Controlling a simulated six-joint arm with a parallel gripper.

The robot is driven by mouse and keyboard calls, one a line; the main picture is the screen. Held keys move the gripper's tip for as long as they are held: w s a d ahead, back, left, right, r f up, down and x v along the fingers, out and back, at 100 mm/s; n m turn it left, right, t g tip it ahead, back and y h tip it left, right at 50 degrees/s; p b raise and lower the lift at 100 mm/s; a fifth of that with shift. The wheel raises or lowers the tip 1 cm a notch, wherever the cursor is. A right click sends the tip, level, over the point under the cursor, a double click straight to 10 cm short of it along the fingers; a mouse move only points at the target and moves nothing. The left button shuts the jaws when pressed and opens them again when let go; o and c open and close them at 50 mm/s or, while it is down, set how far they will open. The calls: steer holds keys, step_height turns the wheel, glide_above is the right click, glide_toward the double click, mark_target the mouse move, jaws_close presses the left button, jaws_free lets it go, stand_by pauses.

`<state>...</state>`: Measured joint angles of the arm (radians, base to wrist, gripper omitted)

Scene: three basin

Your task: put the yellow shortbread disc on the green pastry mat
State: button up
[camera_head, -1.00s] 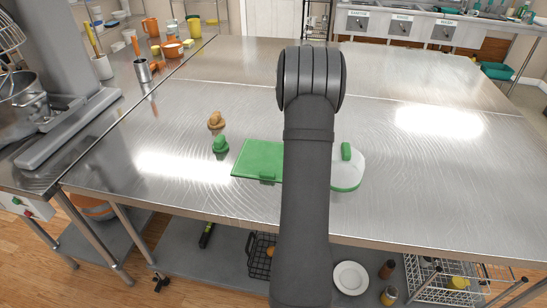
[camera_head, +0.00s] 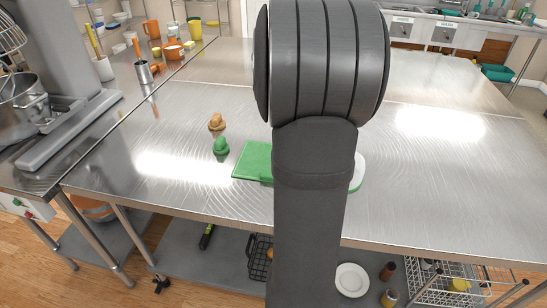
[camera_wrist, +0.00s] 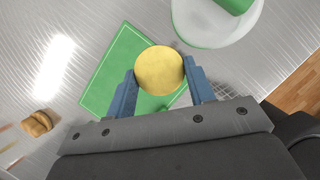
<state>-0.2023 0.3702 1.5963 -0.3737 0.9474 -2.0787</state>
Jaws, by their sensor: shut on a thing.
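The yellow shortbread disc (camera_wrist: 160,71) is held between the two blue fingers of my gripper (camera_wrist: 162,82) in the wrist view. The green pastry mat (camera_wrist: 105,76) lies flat on the steel table, behind and below the disc in that view. In the head view the left part of the mat (camera_head: 252,161) shows, and my arm covers the rest. My gripper and the disc are hidden behind my arm in the head view. The height of the disc above the mat is hard to tell.
A white round dish with a green part (camera_wrist: 222,22) sits beside the mat and is mostly hidden in the head view. A green figure-like piece (camera_head: 221,146) and a tan one (camera_head: 216,122) stand left of the mat. The table's right side is clear.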

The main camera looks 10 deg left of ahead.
steer(key=w+a+f, duration=0.1)
steer(key=a+f, duration=0.1)
steer(key=a, duration=0.1)
steer(key=w+a+f, duration=0.1)
steer(key=a+f, duration=0.1)
steer(key=a, duration=0.2)
steer(key=w+a+f, duration=0.1)
steer(key=a+f, duration=0.2)
steer(key=a, duration=0.1)
steer(key=shift+w, duration=0.1)
steer(key=shift+f, duration=1.9)
steer(key=shift+f, duration=0.15)
steer(key=o, duration=1)
steer(key=v, duration=1.2)
steer(key=shift+d, duration=0.1)
